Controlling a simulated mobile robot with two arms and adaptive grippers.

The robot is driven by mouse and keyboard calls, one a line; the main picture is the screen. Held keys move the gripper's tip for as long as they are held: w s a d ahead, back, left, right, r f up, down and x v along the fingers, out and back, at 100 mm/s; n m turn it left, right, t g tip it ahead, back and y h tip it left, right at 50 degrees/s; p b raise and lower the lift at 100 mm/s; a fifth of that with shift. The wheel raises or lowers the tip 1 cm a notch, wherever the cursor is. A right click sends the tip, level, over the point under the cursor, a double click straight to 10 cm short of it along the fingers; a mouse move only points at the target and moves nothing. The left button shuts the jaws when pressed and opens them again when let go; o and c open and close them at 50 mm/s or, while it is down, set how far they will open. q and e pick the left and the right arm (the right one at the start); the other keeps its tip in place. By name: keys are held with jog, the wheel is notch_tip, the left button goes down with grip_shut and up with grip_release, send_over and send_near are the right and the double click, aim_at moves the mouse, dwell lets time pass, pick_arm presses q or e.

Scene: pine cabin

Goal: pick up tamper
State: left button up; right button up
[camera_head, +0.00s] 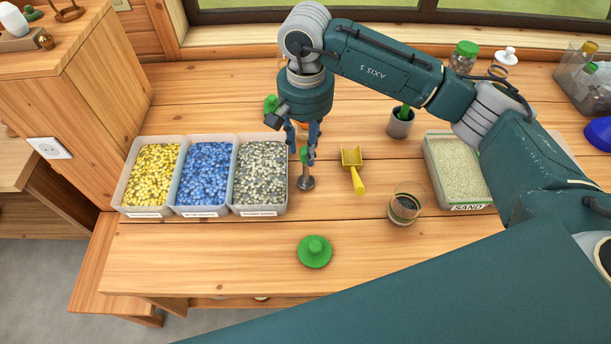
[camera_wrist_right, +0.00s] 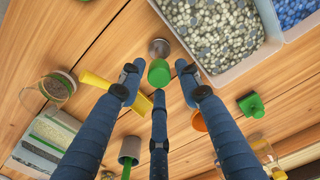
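The tamper (camera_head: 306,184) stands upright on the table just right of the grey-pebble bin, with a round metal base and a green handle partly hidden by my fingers. In the right wrist view its green handle top (camera_wrist_right: 158,73) lies between my fingertips, with the metal base (camera_wrist_right: 159,47) beyond. My right gripper (camera_head: 303,158) points down over the tamper. Its three blue fingers are spread open around the handle, with gaps visible in the wrist view. My left gripper is not in view.
A joined set of bins (camera_head: 156,212) holds yellow, blue and grey pebbles at left. A yellow scoop (camera_head: 353,170), a glass jar (camera_head: 405,207) and a sand bin (camera_head: 457,172) stand right. A green knobbed lid (camera_head: 315,251) lies in front. The front-left table is clear.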

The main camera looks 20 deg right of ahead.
aim_at(306, 168)
notch_tip(306, 168, down, 2)
jog(key=shift+s+f+p, duration=0.1)
jog(key=shift+f+p, duration=0.1)
jog(key=shift+p, duration=0.1)
notch_tip(306, 168, down, 6)
jog(key=shift+r+p, duration=0.15)
jog(key=shift+p, duration=0.75)
jog(key=shift+f, duration=0.3)
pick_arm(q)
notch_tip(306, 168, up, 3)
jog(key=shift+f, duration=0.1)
pick_arm(e)
grip_shut()
